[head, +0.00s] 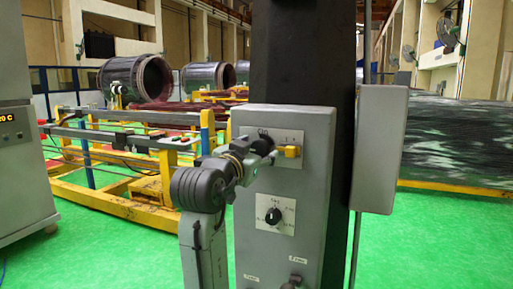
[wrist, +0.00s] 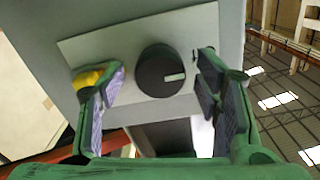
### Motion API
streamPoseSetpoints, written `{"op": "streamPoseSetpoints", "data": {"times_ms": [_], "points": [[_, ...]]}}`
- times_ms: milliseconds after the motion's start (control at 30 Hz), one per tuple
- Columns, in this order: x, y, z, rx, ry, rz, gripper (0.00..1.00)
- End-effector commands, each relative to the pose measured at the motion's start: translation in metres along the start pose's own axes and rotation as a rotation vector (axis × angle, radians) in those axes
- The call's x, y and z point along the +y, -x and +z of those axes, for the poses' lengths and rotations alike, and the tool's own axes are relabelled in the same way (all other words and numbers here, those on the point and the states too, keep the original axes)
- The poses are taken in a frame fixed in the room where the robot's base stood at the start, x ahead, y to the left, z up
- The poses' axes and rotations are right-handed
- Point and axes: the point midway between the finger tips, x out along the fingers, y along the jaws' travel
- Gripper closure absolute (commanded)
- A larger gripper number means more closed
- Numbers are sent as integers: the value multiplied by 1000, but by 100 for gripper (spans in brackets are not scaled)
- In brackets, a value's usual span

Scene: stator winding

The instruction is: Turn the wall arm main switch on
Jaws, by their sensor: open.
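A grey switch box (head: 318,180) is fixed to a dark column. Its upper pale plate (head: 290,135) faces me and also fills the middle of the wrist view (wrist: 115,40). In the wrist view a round black knob (wrist: 160,72) with a short white mark sits on this plate. In the head view my gripper hides this knob. My gripper (head: 268,148) is at the upper plate, open, with its fingers (wrist: 160,80) on either side of the knob. Gaps show between knob and fingers. A yellow piece (head: 291,151) shows beside the gripper, partly behind the left finger in the wrist view (wrist: 90,78).
A second black dial (head: 273,216) on its own plate sits lower on the box, with another control (head: 293,281) near the bottom. A narrow grey box (head: 379,150) hangs right of the column. Yellow frames (head: 110,195) and a grey cabinet (head: 22,140) stand left. Green floor is open.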

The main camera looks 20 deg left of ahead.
Motion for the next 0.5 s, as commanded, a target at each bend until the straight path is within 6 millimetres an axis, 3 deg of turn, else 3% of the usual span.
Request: {"op": "streamPoseSetpoints", "data": {"times_ms": [267, 500], "points": [[0, -1, 0, 0, 0, 0, 43], [0, -1, 0, 0, 1, 0, 58]]}}
